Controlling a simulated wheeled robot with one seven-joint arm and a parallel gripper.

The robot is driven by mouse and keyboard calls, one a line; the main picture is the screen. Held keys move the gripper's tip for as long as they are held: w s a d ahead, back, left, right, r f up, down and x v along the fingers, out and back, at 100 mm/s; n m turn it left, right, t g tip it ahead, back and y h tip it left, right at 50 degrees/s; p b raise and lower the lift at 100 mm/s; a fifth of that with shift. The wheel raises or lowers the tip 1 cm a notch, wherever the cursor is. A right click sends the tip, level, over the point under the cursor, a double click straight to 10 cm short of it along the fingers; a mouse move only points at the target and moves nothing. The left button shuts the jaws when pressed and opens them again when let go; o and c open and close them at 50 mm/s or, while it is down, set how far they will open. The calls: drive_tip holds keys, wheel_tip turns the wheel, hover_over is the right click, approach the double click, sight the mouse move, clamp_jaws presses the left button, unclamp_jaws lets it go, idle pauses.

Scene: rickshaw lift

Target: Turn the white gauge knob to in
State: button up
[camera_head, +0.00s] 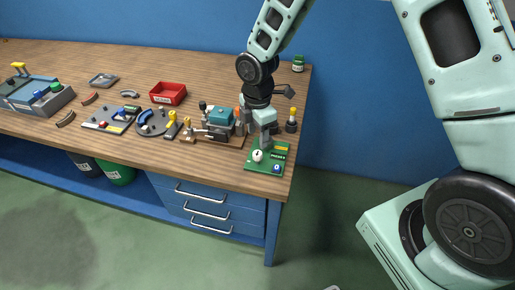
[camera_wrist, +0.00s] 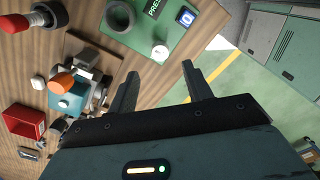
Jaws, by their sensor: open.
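The white gauge knob (camera_head: 257,156) sits on a green board (camera_head: 251,166) at the front right corner of the workbench. A small dark mark shows on its face, but I cannot read any unit label. In the wrist view a white round knob (camera_wrist: 160,53) stands on the green board (camera_wrist: 173,42), just beyond the gap between my fingers. My gripper (camera_head: 267,142) points down above the board and is open and empty. Its spread fingers also show in the wrist view (camera_wrist: 160,69), apart from the knob.
A grey vise-like device with a teal top (camera_head: 219,116) stands close on the left. A red bin (camera_head: 168,93) lies farther left. The bench's right edge is close, with open floor beyond.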

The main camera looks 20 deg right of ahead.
sight(257, 153)
wheel_tip(257, 153, down, 8)
drive_tip(key=shift+r+p, duration=0.15)
drive_tip(key=shift+p, duration=0.45)
drive_tip(key=c, duration=1)
